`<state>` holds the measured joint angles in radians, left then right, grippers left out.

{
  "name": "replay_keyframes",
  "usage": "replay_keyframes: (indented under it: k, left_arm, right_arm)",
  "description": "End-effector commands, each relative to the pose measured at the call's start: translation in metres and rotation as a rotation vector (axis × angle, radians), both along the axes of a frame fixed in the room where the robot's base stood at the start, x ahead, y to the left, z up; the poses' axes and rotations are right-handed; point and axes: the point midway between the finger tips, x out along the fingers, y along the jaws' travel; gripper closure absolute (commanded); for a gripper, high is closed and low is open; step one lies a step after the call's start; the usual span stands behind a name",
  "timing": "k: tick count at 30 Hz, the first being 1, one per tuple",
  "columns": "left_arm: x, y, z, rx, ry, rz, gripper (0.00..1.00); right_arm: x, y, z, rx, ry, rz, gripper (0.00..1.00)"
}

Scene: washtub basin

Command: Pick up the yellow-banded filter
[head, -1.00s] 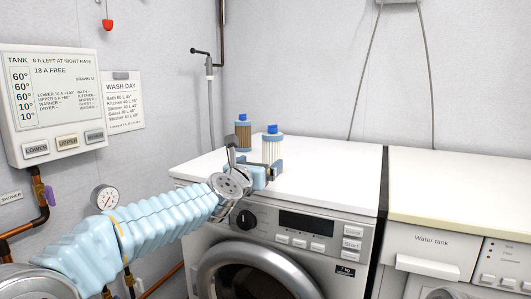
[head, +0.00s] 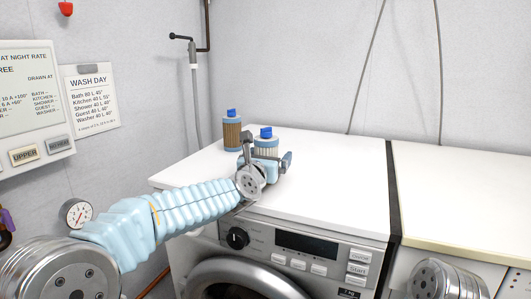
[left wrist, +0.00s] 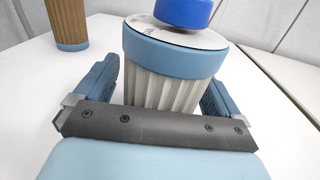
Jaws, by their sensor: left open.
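A filter with pale pleats, blue end bands and a blue knob (head: 265,146) stands on the white washer top. It also shows upright in the left wrist view (left wrist: 165,88). A second filter with brown pleats and blue ends (head: 231,132) stands behind it to the left; its lower part shows in the left wrist view (left wrist: 68,20). I see no yellow band on either filter. My left gripper (head: 267,158) is open, its fingers on either side of the pale filter, which hides part of them. Whether they touch it I cannot tell. My right gripper is not in view.
The washer top (head: 330,185) is clear to the right of the filters. A dark gap (head: 392,195) separates it from the neighbouring worktop (head: 460,195). A pipe with a hose (head: 195,100) runs down the wall behind. A gauge (head: 77,213) is at the left wall.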

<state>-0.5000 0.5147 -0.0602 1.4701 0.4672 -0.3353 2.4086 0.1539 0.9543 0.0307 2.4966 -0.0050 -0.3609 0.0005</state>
Motion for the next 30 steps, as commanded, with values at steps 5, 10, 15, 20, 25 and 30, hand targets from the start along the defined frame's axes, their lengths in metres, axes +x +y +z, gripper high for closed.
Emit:
replay_keyframes:
  k: [5, 10, 15, 20, 25, 30]
  left_arm:
    - [0.0, 0.0, 0.0, 0.0, 0.0, 0.0, 0.06]
    - [0.0, 0.0, 0.0, 0.0, 0.0, 0.0, 0.32]
    - [0.0, 0.0, 0.001, -0.001, -0.003, 0.001, 0.55]
    - [0.0, 0.001, 0.001, -0.001, -0.003, 0.001, 0.55]
    - [0.0, 0.0, 0.008, -0.002, -0.003, 0.001, 0.55]
    - [0.0, 0.001, 0.032, -0.003, -0.004, 0.002, 0.55]
  right_arm:
    - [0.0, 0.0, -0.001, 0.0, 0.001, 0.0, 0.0]
    - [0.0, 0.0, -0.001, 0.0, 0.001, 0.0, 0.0]
    - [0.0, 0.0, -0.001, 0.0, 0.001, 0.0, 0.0]
    - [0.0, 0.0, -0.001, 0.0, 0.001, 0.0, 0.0]
    - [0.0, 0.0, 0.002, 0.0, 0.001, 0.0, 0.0]
    - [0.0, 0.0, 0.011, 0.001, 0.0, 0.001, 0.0]
